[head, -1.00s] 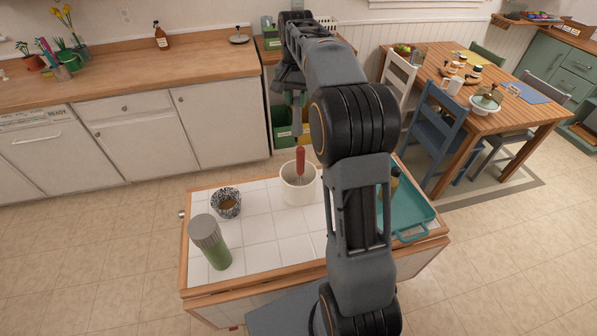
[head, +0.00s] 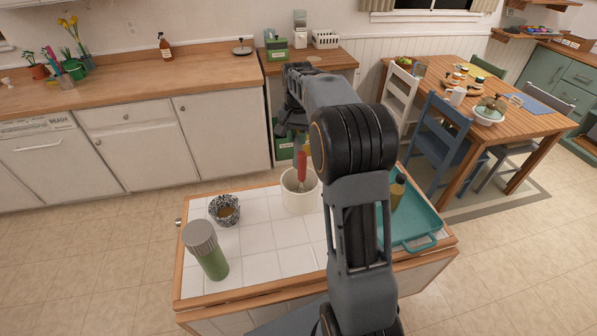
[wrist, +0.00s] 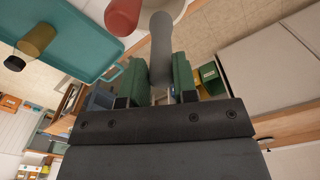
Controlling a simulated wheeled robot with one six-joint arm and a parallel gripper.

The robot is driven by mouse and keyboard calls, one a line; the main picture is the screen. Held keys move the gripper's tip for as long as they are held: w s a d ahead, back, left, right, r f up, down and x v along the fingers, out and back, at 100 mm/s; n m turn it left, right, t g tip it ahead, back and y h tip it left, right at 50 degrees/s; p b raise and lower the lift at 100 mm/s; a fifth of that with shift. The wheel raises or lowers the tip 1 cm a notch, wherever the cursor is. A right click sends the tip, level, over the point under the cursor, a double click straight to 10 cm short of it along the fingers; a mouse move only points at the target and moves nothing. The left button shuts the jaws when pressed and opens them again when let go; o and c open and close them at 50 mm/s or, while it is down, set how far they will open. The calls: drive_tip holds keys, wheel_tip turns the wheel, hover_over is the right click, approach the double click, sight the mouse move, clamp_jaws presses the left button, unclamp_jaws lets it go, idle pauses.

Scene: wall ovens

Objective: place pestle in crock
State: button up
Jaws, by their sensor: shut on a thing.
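The crock (head: 300,200) is a white round pot on the white tiled cart top. A red-handled utensil (head: 301,165) stands upright in it; its red end also shows in the wrist view (wrist: 122,14). My gripper (wrist: 160,82) is shut on the pestle (wrist: 161,45), a grey rounded rod between the green fingers. In the wrist view the pestle's far end overlaps the crock's edge (wrist: 178,8); I cannot tell whether it is inside. In the head view my gripper (head: 290,128) is just behind and above the crock, partly hidden by my arm.
A green flask (head: 212,262) with a grey lid and a speckled cup (head: 225,212) stand left of the crock. A teal tray (head: 420,220) holding a bottle (head: 397,192) lies to the right, partly behind my arm. Bare tiles lie in front of the crock.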

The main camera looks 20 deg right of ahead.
wheel_tip(320, 180, down, 13)
drive_tip(key=shift+r+p, duration=0.1)
drive_tip(key=shift+p, duration=0.6)
drive_tip(key=o, duration=0.9)
wheel_tip(320, 180, up, 11)
drive_tip(key=shift+r+b, duration=0.1)
drive_tip(key=shift+b, duration=0.6)
drive_tip(key=shift+s+a+r+n+t, duration=0.6)
drive_tip(key=shift+s+a+n, duration=0.95)
drive_tip(key=shift+s, duration=2.5)
drive_tip(key=shift+s+a+r+n+t, duration=0.35)
drive_tip(key=shift+s+a+n+t, duration=1.15)
drive_tip(key=shift+s, duration=2.6)
drive_tip(key=shift+s+a+r+n+t, duration=0.2)
drive_tip(key=shift+s+a+r+n, duration=0.4)
drive_tip(key=shift+s+a, duration=2.6)
drive_tip(key=shift+s+d+f, duration=0.15)
drive_tip(key=shift+s+d, duration=0.8)
drive_tip(key=shift+d, duration=0.05)
